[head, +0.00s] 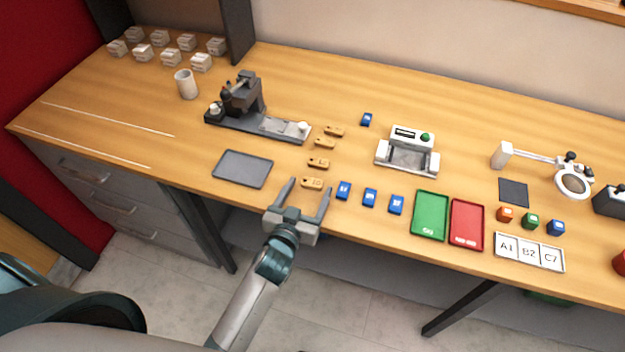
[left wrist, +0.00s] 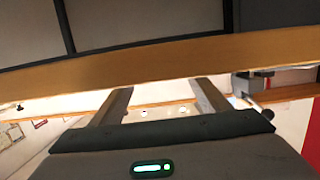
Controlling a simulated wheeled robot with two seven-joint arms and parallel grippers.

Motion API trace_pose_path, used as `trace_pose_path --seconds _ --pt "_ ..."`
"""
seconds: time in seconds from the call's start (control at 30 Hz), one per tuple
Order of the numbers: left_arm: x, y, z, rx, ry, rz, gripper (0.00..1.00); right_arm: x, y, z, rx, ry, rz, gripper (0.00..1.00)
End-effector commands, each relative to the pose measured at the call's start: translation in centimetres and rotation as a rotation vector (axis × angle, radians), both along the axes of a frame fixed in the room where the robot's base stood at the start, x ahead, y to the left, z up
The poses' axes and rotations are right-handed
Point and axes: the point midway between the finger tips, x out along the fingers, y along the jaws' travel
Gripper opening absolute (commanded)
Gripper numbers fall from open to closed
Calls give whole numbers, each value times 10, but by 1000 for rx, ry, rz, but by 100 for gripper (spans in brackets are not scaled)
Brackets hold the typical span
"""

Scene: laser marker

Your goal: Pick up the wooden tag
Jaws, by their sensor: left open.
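Several small wooden tags lie in a column on the table: the nearest tag (head: 312,183), one behind it (head: 318,163), another farther back (head: 325,143) and the farthest (head: 334,131). My left gripper (head: 309,187) is open and empty at the table's front edge. Its fingers point away from me, one on each side of the nearest tag in the picture. I cannot tell their height above the table. The left wrist view shows the open fingers (left wrist: 160,90) near a wooden table edge (left wrist: 130,62); no tag is clear there. My right gripper is not in view.
Blue tags (head: 370,197) lie right of the wooden ones. A grey tray (head: 243,168) is to the left, a black fixture (head: 250,110) behind. A white marker device (head: 408,150), green tray (head: 430,215) and red tray (head: 467,224) stand to the right. The table's left front is clear.

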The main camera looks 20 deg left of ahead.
Motion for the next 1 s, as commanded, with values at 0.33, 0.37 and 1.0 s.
trace_pose_path --seconds 0.33,0.37,1.0 --pt "9 0 -2 1 0 0 70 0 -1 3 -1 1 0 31" --pt "8 0 -2 1 0 0 70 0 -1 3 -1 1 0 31" --pt "8 0 -2 1 0 0 26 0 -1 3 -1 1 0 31"
